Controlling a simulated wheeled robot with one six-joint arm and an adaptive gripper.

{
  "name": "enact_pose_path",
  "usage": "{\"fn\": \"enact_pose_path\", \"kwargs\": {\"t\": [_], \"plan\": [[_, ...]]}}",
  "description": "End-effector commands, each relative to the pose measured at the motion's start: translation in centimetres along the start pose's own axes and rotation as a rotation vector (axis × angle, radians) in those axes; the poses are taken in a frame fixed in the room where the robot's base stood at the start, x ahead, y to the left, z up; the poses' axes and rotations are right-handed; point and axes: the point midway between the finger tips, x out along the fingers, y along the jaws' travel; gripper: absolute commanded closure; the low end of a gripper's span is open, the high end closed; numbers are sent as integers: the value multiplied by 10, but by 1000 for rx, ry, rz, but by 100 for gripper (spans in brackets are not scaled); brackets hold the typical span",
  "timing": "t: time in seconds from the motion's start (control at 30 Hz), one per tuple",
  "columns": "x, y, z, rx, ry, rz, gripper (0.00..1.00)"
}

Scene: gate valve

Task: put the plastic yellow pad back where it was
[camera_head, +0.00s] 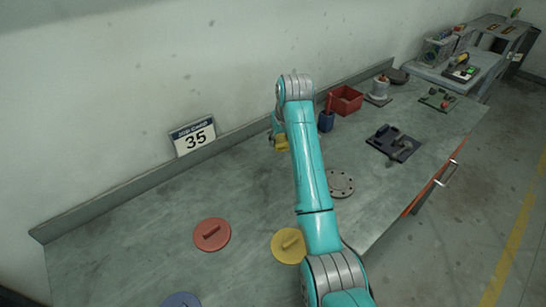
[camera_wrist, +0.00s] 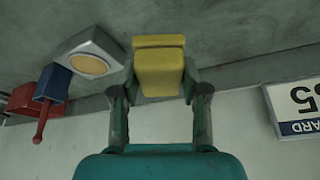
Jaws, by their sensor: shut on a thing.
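The yellow pad (camera_wrist: 160,70), a small block with a wider lip at its top in the picture, sits between the two fingers of my gripper (camera_wrist: 160,82) in the wrist view. The gripper is shut on it. In the head view, the yellow pad (camera_head: 281,142) shows just left of my arm, near the back of the bench. My gripper (camera_head: 276,135) is partly hidden behind the arm there. I cannot tell whether the pad touches the bench.
A grey block with an orange disc (camera_wrist: 90,64) lies close beside the pad. A blue holder (camera_head: 326,121) and a red bin (camera_head: 347,99) stand to the right. The sign 35 (camera_head: 193,137) leans at the back. Red (camera_head: 212,235) and yellow (camera_head: 287,247) discs lie in front.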

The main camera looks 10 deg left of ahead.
Motion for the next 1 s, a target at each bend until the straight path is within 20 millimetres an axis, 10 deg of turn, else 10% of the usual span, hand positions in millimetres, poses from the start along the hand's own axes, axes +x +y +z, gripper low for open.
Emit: {"fn": "enact_pose_path", "kwargs": {"t": [0.53, 0.97, 1.0], "plan": [[62, 0, 26, 1, -1, 0, 93], [68, 0, 29, 1, 0, 1, 93], [68, 0, 29, 1, 0, 1, 45]]}}
